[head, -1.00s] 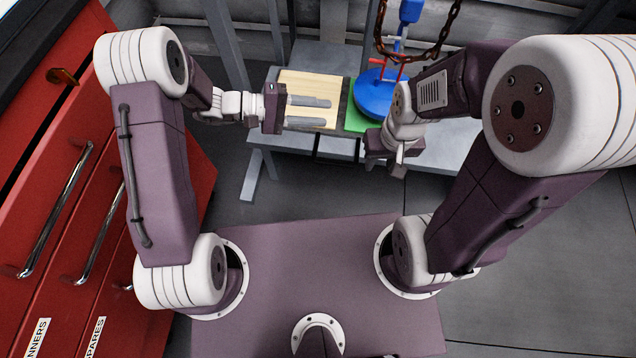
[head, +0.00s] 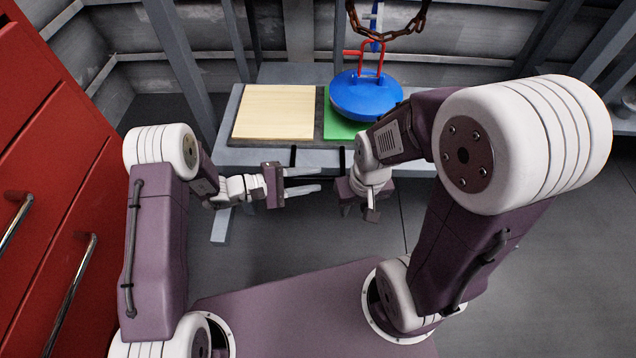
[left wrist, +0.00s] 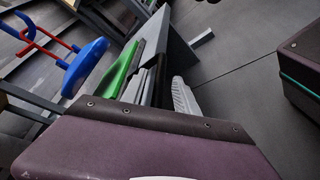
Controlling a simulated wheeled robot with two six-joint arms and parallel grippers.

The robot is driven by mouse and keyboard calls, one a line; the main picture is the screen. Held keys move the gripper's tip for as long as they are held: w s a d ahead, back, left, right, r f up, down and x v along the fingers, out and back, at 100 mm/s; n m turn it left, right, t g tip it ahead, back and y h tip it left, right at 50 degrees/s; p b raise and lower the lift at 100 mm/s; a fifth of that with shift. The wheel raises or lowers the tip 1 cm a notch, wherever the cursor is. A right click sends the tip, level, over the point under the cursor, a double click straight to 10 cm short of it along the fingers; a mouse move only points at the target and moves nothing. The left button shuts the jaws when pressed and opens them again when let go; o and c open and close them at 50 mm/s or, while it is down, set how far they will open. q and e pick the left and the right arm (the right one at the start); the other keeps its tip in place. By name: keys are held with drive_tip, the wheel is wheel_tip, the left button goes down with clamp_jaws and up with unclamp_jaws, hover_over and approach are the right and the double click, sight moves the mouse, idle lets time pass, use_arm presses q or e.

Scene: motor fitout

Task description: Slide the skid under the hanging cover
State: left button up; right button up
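The skid looks like a pale wooden board (head: 276,112) lying flat on the bench at left. The cover is a blue disc (head: 364,96) with a red bail, hanging below a blue hook and chain above a green pad (head: 340,128). Both the cover (left wrist: 84,68) and the pad (left wrist: 118,75) show in the left wrist view. My left gripper (head: 318,180) is in front of the bench edge, its two grey fingers apart and empty, pointing right. My right gripper (head: 358,212) points down in front of the bench below the cover; its finger gap is unclear.
The grey bench (head: 255,158) has a dark border around the board. A rusty chain (head: 395,32) loops above the cover. Red drawer cabinets (head: 60,190) stand close on the left. The floor (head: 275,235) between the bench and my base is clear.

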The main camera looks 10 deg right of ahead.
use_arm(q)
drive_tip(key=shift+b+x, duration=0.3)
drive_tip(key=shift+x, duration=0.85)
clamp_jaws()
idle(0.5)
